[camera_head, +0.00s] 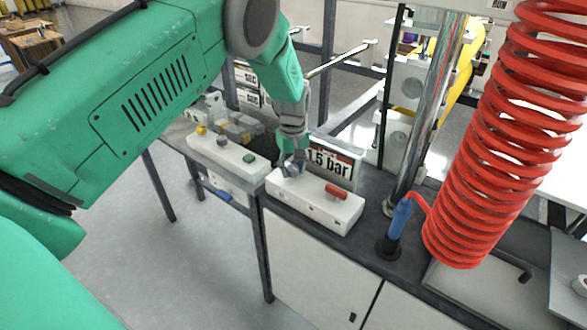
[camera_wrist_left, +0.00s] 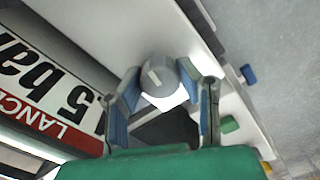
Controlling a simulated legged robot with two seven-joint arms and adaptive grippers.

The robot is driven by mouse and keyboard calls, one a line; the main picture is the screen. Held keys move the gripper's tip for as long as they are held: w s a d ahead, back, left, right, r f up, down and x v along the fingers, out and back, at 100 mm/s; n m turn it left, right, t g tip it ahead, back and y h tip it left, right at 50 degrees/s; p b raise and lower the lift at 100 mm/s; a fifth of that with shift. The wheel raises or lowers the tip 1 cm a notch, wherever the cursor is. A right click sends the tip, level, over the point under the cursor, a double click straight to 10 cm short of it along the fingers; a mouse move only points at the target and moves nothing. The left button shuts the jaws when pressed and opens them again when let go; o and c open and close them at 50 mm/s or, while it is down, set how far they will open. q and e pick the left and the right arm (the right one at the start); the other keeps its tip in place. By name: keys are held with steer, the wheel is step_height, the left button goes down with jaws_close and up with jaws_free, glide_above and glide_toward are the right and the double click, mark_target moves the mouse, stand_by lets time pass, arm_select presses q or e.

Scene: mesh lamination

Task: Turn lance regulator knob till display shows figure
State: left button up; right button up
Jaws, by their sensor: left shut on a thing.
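The lance regulator is a white box (camera_head: 315,204) on the dark bench, with a red part on its top right. Its grey round knob (camera_wrist_left: 160,76) with a pale pointer mark sits between my left fingers in the left wrist view. My left gripper (camera_head: 292,168) reaches down from above and is shut on the knob; it also shows in the left wrist view (camera_wrist_left: 163,88). In the head view the fingers mostly hide the knob. The display (camera_head: 330,165) behind the box reads 1.5 bar; its red strip with "LANC..." shows in the left wrist view (camera_wrist_left: 50,122). My right gripper is not in view.
A second white box (camera_head: 228,155) with yellow, grey and green knobs stands to the left. A blue lance handle (camera_head: 399,218) stands right of the regulator, with a red coiled hose (camera_head: 500,140) beyond. A metal post (camera_head: 432,110) rises behind.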

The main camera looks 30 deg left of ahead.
mark_target(293, 166)
arm_select(q)
steer(key=shift+w+a+r, duration=0.1)
steer(key=shift+w+r, duration=0.2)
steer(key=shift+w, duration=0.05)
steer(key=o, duration=1.1)
steer(key=shift+o, duration=0.2)
steer(key=shift+s+f, duration=0.1)
steer(key=shift+f, duration=0.1)
steer(key=shift+r, duration=0.35)
step_height(293, 166, up, 11)
